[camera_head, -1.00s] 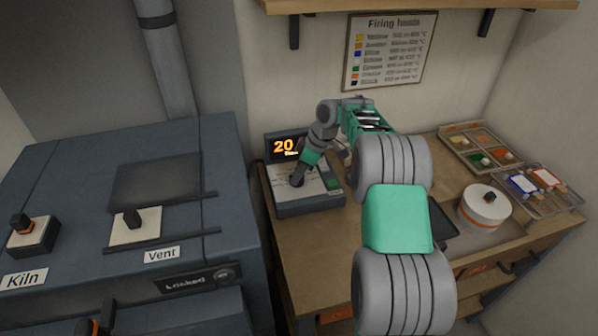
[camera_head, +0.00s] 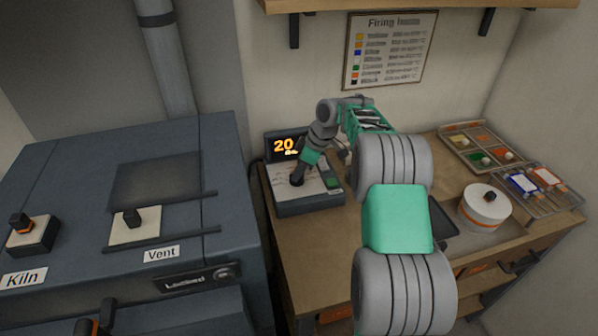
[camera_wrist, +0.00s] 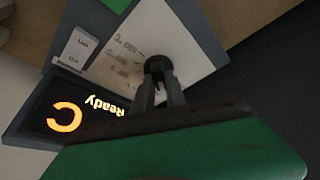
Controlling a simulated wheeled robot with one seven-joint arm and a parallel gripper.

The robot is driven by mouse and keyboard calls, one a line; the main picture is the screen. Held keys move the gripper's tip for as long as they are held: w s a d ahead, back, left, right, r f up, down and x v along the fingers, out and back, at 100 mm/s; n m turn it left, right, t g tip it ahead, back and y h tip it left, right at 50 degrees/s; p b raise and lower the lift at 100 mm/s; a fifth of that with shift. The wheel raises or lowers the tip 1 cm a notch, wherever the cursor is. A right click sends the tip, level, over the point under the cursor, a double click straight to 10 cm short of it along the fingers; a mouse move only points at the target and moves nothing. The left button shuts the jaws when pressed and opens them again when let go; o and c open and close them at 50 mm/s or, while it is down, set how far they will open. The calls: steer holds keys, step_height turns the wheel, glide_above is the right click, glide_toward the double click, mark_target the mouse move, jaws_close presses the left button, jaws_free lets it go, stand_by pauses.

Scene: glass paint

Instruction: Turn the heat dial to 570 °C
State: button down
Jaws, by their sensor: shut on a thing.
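The control box (camera_head: 310,207) stands on the bench beside the kiln, with a white sloped face and a dark display. The display (camera_head: 286,146) reads 20 in orange, with small text below it; in the wrist view the display (camera_wrist: 75,115) shows "Ready". The heat dial (camera_wrist: 157,66) is a dark round knob on the white face, with faint printed marks around it. My gripper (camera_wrist: 160,84) is shut on the dial, its fingers on either side of it. In the head view my gripper (camera_head: 298,178) comes down on the face from above and hides most of the dial.
A green button (camera_head: 333,183) sits on the box's right side. The kiln (camera_head: 80,190) stands at the left with a vent knob (camera_head: 131,217) and a display reading "Locked". A white round pot (camera_head: 484,212) and paint trays (camera_head: 480,150) are at the right. A firing chart (camera_head: 390,50) hangs above.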

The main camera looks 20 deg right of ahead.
steer(key=shift+f+m+b, duration=0.1)
steer(key=shift+m+b, duration=0.2)
steer(key=shift+b, duration=0.15)
steer(key=m+t+h+b, duration=0.1)
steer(key=m+b, duration=0.2)
steer(key=shift+s+a, duration=0.1)
steer(key=shift+m+t+h+b, duration=0.3)
steer(key=shift+m+b, duration=0.5)
steer(key=shift+m, duration=0.2)
steer(key=c, duration=1.4)
jaws_free()
steer(key=shift+o, duration=0.2)
steer(key=b+v, duration=0.1)
steer(key=v, duration=0.7)
